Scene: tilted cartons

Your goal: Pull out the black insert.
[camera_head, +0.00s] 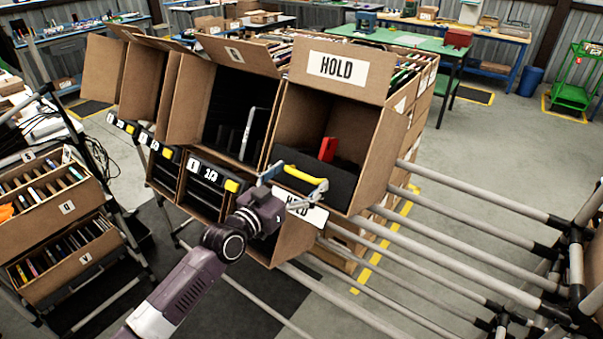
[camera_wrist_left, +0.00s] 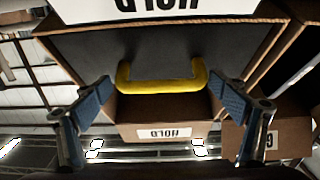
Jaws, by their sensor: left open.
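The black insert (camera_head: 338,186) sits inside the tilted HOLD carton (camera_head: 370,155), near its front edge. A yellow handle (camera_head: 300,175) is on the insert's front. In the left wrist view the dark insert (camera_wrist_left: 150,55) fills the carton opening, and the yellow handle (camera_wrist_left: 160,87) shows as a wide U. My left gripper (camera_head: 296,184) is open in front of the insert. Its blue-padded fingers (camera_wrist_left: 161,90) stand one on each side of the handle, with gaps between them and the handle ends. My right gripper is not in view.
A red item (camera_head: 328,149) stands upright in the HOLD carton behind the insert. Open cartons (camera_head: 225,110) stand close by on the left. Smaller boxes with yellow handles (camera_head: 205,180) sit below them. Grey rack tubes (camera_head: 470,200) extend to the right. A green table (camera_head: 400,38) stands behind.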

